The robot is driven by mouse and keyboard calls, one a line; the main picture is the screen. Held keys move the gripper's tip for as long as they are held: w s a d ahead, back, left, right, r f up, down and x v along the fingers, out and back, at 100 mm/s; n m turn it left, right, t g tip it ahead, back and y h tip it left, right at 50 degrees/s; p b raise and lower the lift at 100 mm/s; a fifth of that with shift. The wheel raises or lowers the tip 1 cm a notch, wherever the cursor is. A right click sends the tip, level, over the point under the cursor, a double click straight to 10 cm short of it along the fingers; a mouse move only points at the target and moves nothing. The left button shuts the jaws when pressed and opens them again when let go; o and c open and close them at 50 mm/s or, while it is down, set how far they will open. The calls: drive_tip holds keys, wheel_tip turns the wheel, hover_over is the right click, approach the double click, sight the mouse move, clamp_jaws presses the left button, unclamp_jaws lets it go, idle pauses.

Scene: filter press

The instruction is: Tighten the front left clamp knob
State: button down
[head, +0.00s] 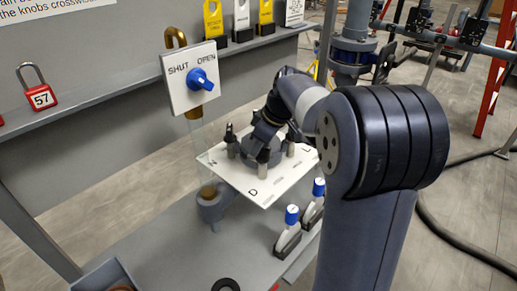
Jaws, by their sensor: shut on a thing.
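Grey posts with dark clamp knobs stand around this body: a left one (231,142), a near one (263,158) by the D, and a right one (291,141). My arm reaches down from the right, and my gripper (264,143) is low over the near knob. It is shut on a clamp knob, seemingly the near one. The fingertips are small and dark, and my wrist hides part of the knobs and body.
A SHUT/OPEN panel with a blue knob (202,79) stands behind the plate at left. Two blue-capped pieces (290,217) stand at front right. A red padlock (40,96) and tags (213,20) are on the back shelf.

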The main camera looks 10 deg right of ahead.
drive_tip(key=m+h, duration=0.1)
drive_tip(key=m, duration=0.2)
drive_tip(key=m+t+h, duration=0.1)
drive_tip(key=m, duration=0.2)
drive_tip(key=shift+w+d+r+t, duration=0.1)
drive_tip(key=shift+w+d+t, duration=0.1)
drive_tip(key=shift+t, duration=0.1)
drive_tip(key=m, duration=0.2)
drive_tip(key=m+h, duration=0.1)
drive_tip(key=m, duration=0.1)
drive_tip(key=m+h, duration=0.1)
drive_tip(key=m, duration=0.1)
drive_tip(key=shift+d+p, duration=0.35)
drive_tip(key=shift+p, duration=0.05)
drive_tip(key=shift+m+h, duration=0.3)
drive_tip(key=c, duration=1.4)
unclamp_jaws()
drive_tip(key=shift+o, duration=0.2)
drive_tip(key=d+v, duration=0.1)
drive_tip(key=v, duration=0.9)
drive_tip(key=shift+a+r+b, duration=0.3)
drive_tip(key=shift+a+r, duration=0.05)
drive_tip(key=shift+a, duration=0.15)
